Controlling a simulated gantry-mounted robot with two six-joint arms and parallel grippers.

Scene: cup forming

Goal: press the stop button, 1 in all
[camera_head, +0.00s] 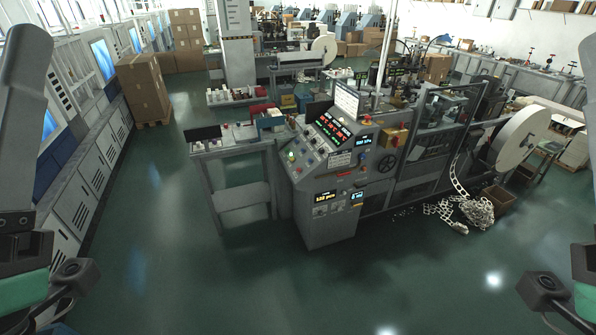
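The control panel (318,147) is the sloped top of a grey machine cabinet in the middle of the head view. It carries a lit green button (291,156), several small knobs and buttons, and a display with red and green figures (332,128). A small red-topped part (367,117) sits at the panel's upper right. Which control is the stop button is too small to tell. My two arms show at the left and right edges, well apart from the machine. Their gripper fingers are outside the picture.
Left of the cabinet stands a grey side table (240,190) with small items on it. A large white reel (521,138) and a heap of punched strip (470,211) are at the right. Stacked cartons (143,88) stand at the left. The green floor in front is clear.

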